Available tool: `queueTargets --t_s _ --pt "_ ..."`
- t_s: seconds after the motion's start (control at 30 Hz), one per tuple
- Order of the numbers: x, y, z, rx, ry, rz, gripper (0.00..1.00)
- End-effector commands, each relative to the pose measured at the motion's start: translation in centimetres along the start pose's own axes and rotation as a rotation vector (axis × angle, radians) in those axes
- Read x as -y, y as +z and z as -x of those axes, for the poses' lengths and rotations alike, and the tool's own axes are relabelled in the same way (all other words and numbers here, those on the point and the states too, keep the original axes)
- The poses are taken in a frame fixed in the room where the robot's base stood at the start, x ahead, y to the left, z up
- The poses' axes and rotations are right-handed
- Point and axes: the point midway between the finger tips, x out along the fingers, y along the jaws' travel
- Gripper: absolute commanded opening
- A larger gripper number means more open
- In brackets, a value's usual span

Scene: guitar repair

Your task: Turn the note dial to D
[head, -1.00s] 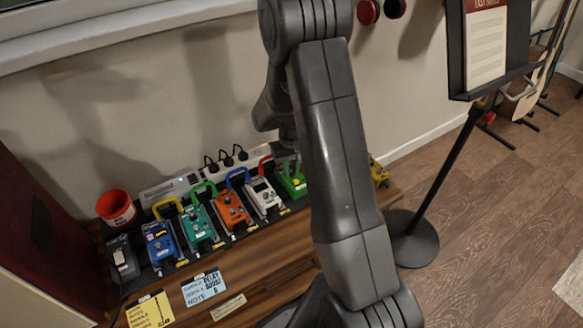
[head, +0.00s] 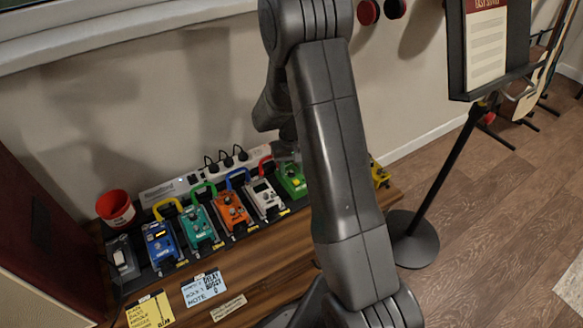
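Several small pedals stand in a row on a dark board on the wooden bench: blue (head: 160,243), teal (head: 199,226), orange (head: 232,212), white (head: 265,198) and green (head: 292,182). They carry small knobs, but I cannot tell which is the note dial or read any setting. My gripper (head: 286,150) is mostly hidden behind my arm. A grey part of it shows just above the green and white pedals. I cannot see its fingertips, whether it touches anything, or whether it is open.
A red cup (head: 115,208) and a power strip (head: 212,172) with black plugs are behind the pedals. A yellow card (head: 150,311) and a blue card (head: 204,288) lie in front. A yellow pedal (head: 379,174) is at the right end. A music stand (head: 455,165) stands right.

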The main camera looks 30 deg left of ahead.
Motion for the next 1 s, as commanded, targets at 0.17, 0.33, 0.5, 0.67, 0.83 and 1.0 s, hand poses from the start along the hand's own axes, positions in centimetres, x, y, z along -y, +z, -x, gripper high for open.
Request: queueTargets --t_s 0.17,0.33,0.5,0.67,0.83,1.0 --pt "0.0 0.0 0.5 -0.001 0.000 0.000 0.40" --pt "0.0 -0.1 3.3 -0.005 -0.001 0.000 0.40" --pt "0.0 -0.1 7.3 -0.005 0.000 0.000 0.40" --pt "0.0 -0.1 10.7 -0.004 0.000 0.000 0.40" --pt "0.0 0.0 12.9 -0.001 0.000 0.000 0.40" --pt "0.0 0.0 13.8 0.000 0.000 0.000 0.40"
